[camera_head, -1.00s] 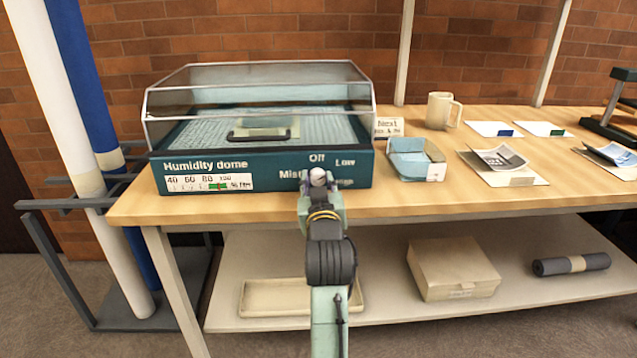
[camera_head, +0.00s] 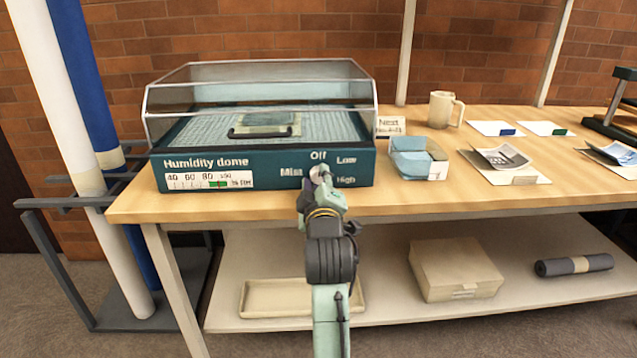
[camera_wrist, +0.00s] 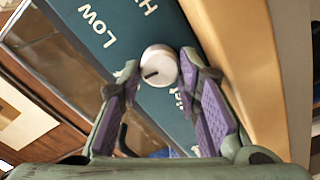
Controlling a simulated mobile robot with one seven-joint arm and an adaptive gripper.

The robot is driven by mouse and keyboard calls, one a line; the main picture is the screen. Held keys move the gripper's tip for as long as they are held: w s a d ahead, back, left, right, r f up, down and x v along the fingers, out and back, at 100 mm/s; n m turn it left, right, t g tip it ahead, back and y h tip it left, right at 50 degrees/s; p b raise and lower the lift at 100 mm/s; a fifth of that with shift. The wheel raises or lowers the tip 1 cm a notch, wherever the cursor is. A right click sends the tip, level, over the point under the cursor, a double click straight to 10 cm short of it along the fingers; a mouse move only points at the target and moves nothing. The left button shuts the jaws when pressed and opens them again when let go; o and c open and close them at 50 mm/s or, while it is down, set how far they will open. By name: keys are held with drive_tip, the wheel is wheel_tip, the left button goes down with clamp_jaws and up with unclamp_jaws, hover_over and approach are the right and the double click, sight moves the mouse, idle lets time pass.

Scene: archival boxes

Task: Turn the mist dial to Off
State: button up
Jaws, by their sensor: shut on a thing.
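The mist dial (camera_wrist: 158,66) is a round, pale knob on the dark teal front of the humidity dome (camera_head: 255,178). In the wrist view my gripper (camera_wrist: 159,68) has its fingertips on either side of the dial, shut on it. The dial's dark mark points to the lower left there, towards the left fingertip. "Low" and part of "High" show above the dial; "Off" is not visible in that view. In the head view "Off" stands above the dial, "Mist" left, "Low" and "High" right. My gripper covers most of the dial there.
A blue-lined tray (camera_head: 418,160) and a small sign (camera_head: 390,126) stand right of the dome on the wooden table (camera_head: 250,208). A mug (camera_head: 440,108) is behind them. The lower shelf holds a box (camera_head: 453,268) and a grey roll (camera_head: 573,265).

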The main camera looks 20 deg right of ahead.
drive_tip(key=shift+n, duration=0.6)
drive_tip(key=o, duration=1.1)
drive_tip(key=shift+f, duration=0.1)
drive_tip(key=shift+o, duration=0.2)
